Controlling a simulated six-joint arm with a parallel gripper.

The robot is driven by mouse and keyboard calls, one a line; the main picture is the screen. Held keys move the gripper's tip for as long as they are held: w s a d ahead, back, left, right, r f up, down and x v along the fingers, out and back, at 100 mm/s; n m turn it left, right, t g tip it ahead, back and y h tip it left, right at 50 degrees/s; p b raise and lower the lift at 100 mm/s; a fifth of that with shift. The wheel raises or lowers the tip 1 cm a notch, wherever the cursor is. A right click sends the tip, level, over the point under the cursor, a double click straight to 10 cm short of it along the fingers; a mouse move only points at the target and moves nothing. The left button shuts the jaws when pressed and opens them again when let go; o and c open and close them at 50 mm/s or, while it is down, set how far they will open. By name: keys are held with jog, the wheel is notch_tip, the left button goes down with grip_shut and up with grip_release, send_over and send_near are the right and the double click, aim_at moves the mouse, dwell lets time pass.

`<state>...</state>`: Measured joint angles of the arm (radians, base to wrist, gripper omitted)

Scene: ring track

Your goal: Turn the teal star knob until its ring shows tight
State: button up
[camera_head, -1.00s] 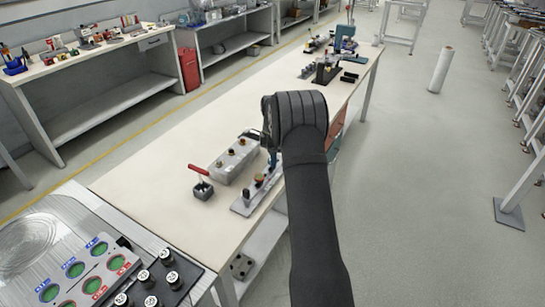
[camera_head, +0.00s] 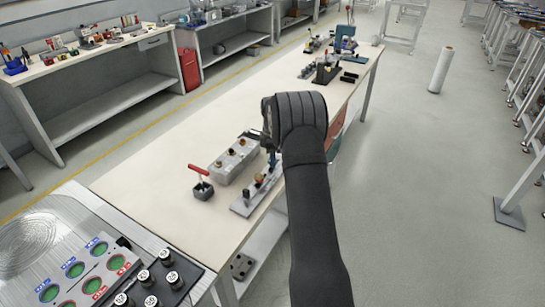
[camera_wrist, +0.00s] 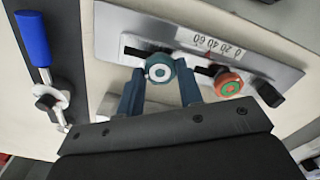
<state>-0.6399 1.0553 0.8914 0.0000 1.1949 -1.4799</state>
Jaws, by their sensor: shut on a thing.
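In the head view my dark arm hides the knob, and a blue finger of my gripper (camera_head: 271,160) shows just above the plate (camera_head: 248,203). I cannot tell from the ring how tight the knob is.
An orange knob with a green ring (camera_wrist: 228,82) sits just right of the teal one, beside a scale marked 0 20 40 60 (camera_wrist: 212,44). A blue-handled clamp (camera_wrist: 35,45) lies to the left.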

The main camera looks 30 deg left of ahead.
jog(key=m, duration=0.6)
jog(key=shift+r+m, duration=0.1)
jog(key=shift+m, duration=0.2)
jog(key=m, duration=0.3)
jog(key=shift+r+m, duration=0.1)
jog(key=shift+m, duration=0.2)
jog(key=m, duration=0.3)
jog(key=shift+w+m, duration=0.1)
jog(key=shift+m, duration=0.2)
jog(key=m, duration=0.5)
jog(key=shift+a, duration=0.1)
jog(key=m, duration=0.5)
jog(key=shift+r, duration=0.1)
jog(key=o, duration=0.9)
jog(key=shift+o, duration=0.3)
